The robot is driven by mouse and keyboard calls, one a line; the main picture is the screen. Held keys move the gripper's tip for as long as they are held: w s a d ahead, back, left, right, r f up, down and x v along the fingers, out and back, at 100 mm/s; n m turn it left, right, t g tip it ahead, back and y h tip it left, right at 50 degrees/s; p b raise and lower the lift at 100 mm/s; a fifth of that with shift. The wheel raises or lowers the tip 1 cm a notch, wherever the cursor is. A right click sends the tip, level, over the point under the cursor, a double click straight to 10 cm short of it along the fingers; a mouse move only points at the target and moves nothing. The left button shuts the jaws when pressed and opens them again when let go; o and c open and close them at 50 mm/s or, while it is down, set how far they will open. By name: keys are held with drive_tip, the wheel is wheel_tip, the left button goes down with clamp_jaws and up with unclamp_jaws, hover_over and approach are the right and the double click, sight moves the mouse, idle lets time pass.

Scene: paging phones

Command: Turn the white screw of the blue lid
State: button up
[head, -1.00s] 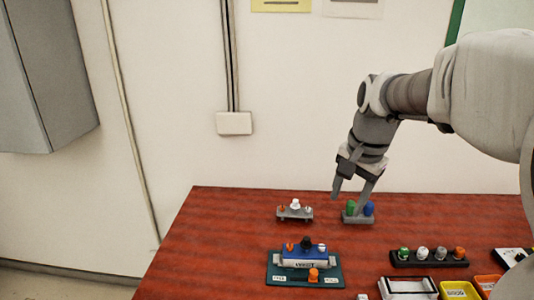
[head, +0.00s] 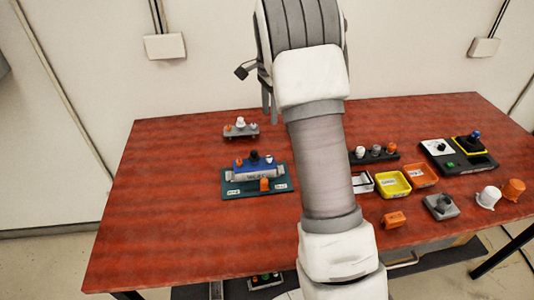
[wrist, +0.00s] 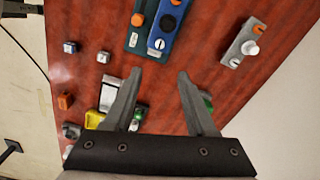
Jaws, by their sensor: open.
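The blue lid (head: 253,170) lies on a dark teal base on the red table. Its white screw (head: 268,158) is at the right end, with a black knob mid-lid and an orange one at the left. In the wrist view, the blue lid (wrist: 168,28) is at the top, and its white screw (wrist: 158,44) shows a dark slot, beyond my fingertips. My gripper (head: 269,112) is up behind the lid and to its right, partly hidden by my arm. The wrist view shows my gripper (wrist: 159,74) open, nothing between the fingers, apart from the screw.
A grey block (head: 241,132) with a white knob stands behind the lid. A yellow bin (head: 392,184), an orange bin (head: 421,175) and a dark knob rack (head: 375,154) lie to the right. The table left of the lid is clear. My arm hides part of the table.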

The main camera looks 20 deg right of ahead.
sight(270, 157)
wheel_tip(270, 157, down, 17)
idle(0.4)
clamp_jaws()
idle(0.3)
